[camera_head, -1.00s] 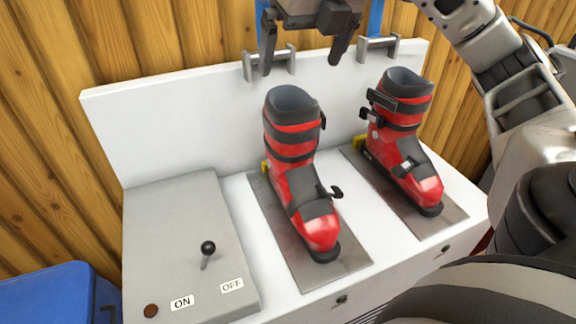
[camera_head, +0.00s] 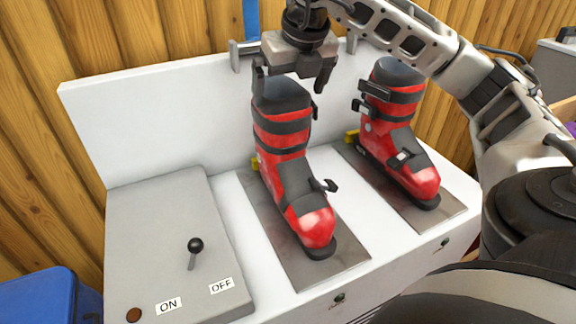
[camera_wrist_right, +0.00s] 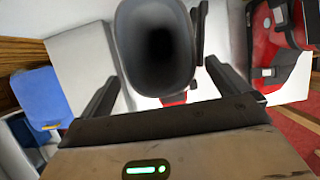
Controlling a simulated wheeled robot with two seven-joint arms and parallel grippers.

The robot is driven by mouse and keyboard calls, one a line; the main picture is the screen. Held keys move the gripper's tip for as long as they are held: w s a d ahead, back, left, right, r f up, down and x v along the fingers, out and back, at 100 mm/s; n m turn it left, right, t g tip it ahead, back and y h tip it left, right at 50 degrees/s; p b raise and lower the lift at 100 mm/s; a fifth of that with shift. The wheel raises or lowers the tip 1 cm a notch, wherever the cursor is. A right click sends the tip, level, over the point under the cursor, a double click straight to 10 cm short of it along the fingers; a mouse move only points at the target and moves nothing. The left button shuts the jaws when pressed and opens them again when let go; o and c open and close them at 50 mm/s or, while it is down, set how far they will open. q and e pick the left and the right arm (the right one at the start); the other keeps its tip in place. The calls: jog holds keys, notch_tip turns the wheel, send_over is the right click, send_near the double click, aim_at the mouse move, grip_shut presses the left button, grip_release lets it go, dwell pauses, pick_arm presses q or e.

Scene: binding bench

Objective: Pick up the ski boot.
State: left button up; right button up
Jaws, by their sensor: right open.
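Two red and black ski boots stand upright on grey metal plates of the white bench. The left boot (camera_head: 293,180) is directly below my right gripper (camera_head: 290,85). The other boot (camera_head: 395,140) stands to its right. My right gripper is open, with its fingers down at the left boot's top opening. In the right wrist view, the dark boot opening (camera_wrist_right: 157,45) lies between the two fingers (camera_wrist_right: 165,95). I cannot tell whether a finger touches the boot. My left gripper is not in view.
A grey box with a black lever (camera_head: 195,245) and ON and OFF labels sits at the bench's left. A white back panel (camera_head: 150,125) rises behind the boots. A blue bin (camera_head: 45,295) is at lower left.

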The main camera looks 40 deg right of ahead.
jog(key=shift+x, duration=1.4)
jog(key=c, duration=1.3)
jog(key=shift+w+r, duration=0.1)
jog(key=shift+r, duration=0.05)
jog(key=c, duration=0.4)
jog(key=shift+r, duration=0.1)
